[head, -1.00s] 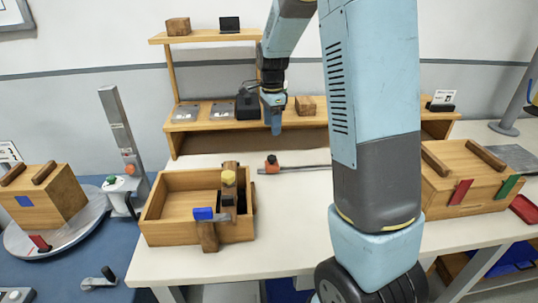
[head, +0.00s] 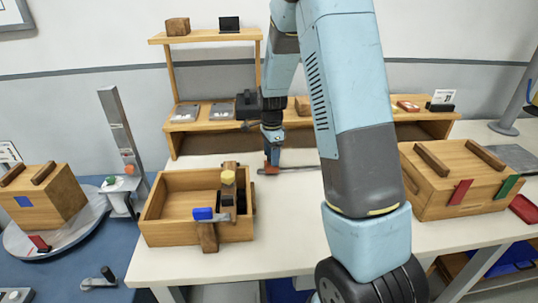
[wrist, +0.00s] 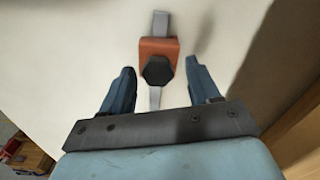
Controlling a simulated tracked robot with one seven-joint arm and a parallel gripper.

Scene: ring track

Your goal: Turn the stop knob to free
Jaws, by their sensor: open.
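The stop is an orange block (wrist: 158,48) on a grey metal rail (wrist: 160,24), with a dark faceted stop knob (wrist: 157,70) on it, in the wrist view. My gripper (head: 271,155) points down just above the block. In the wrist view my gripper (wrist: 160,68) is open, with one finger on each side of the knob and a gap to both. I cannot tell the knob's setting.
A wooden shelf (head: 185,125) stands behind. A lidded wooden box (head: 435,205) is at the right. Bare table (head: 285,215) lies in front of the rail.

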